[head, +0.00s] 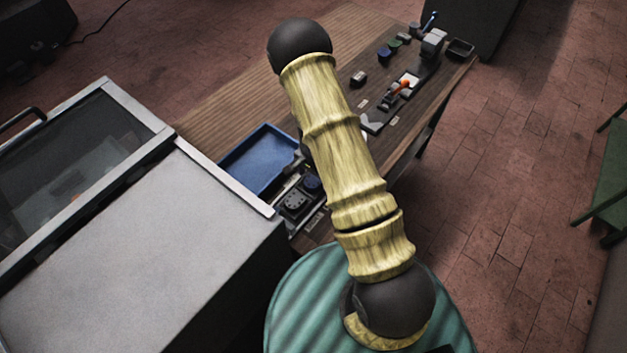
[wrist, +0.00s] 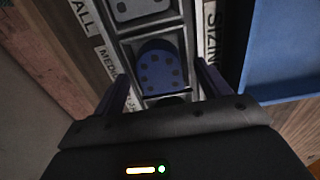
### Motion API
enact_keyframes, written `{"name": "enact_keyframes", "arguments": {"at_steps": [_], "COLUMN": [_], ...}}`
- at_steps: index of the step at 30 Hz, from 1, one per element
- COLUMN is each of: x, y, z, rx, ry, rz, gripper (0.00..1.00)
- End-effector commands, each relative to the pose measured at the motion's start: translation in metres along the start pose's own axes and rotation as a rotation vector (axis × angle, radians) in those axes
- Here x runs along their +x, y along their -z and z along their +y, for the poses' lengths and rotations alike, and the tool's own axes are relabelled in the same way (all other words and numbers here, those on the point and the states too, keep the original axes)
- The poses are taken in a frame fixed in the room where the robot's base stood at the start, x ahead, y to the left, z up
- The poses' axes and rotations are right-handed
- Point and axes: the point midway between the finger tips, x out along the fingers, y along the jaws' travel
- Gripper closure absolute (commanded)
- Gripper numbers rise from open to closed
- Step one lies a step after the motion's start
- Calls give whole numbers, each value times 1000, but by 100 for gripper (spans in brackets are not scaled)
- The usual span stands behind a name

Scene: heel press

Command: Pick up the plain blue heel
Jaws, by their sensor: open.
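A dark blue heel (wrist: 160,68) with several dark dots on its face lies in a compartment of a grey rack (wrist: 185,45) in the wrist view. My gripper (wrist: 163,88) is open, with one finger on each side of this compartment and nothing visibly held. I cannot tell how far above the heel the fingertips are. In the head view a blue heel (head: 312,184) shows in the rack beside my arm, its markings too small to tell. Another small blue piece (head: 384,54) lies at the far end of the bench. My gripper is mostly hidden behind my arm there.
A grey dotted heel (wrist: 140,8) fills the compartment above, and a dark one (wrist: 165,101) lies below. Labelled strips flank the rack. A blue tray (head: 232,166) stands beside it on the wooden bench (head: 225,110). A large grey cabinet (head: 140,250) stands at the left.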

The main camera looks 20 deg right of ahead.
Motion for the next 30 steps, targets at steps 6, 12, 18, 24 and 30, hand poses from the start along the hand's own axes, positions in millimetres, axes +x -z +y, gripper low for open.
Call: {"name": "enact_keyframes", "arguments": {"at_steps": [6, 12, 18, 24, 30], "x": [1, 0, 0, 0, 0], "y": [0, 0, 0, 0, 0], "z": [0, 0, 0, 0, 0], "rx": [0, 0, 0, 0, 0], "ry": [1, 1, 1, 1, 1], "rz": [1, 0, 0, 1, 1], "gripper": [24, 24, 42, 73, 73]}}
